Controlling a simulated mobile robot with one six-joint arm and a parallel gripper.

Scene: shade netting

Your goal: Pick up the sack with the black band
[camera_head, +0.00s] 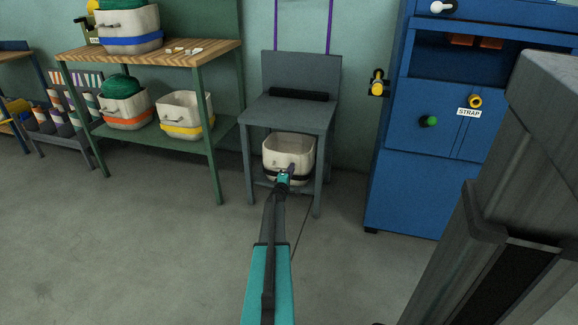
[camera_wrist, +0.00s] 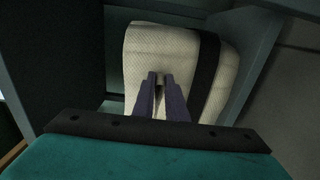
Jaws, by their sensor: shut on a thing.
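The sack with the black band (camera_head: 275,152) is a cream, open-topped sack low under the small grey table, in the middle of the head view. The wrist view shows its pale woven side (camera_wrist: 135,50) and the black band across it. My gripper (camera_head: 284,174) reaches in to its front. In the wrist view my gripper's two dark fingers (camera_wrist: 161,76) are close together against the sack's side, shut on a small part of it, probably its handle. The fingers cover most of what they hold.
The grey table (camera_head: 290,112) has legs and a top close around the sack. A wooden-topped shelf (camera_head: 150,52) on the left holds sacks with blue, orange and yellow bands. A blue cabinet (camera_head: 405,155) stands right. The floor in front is clear.

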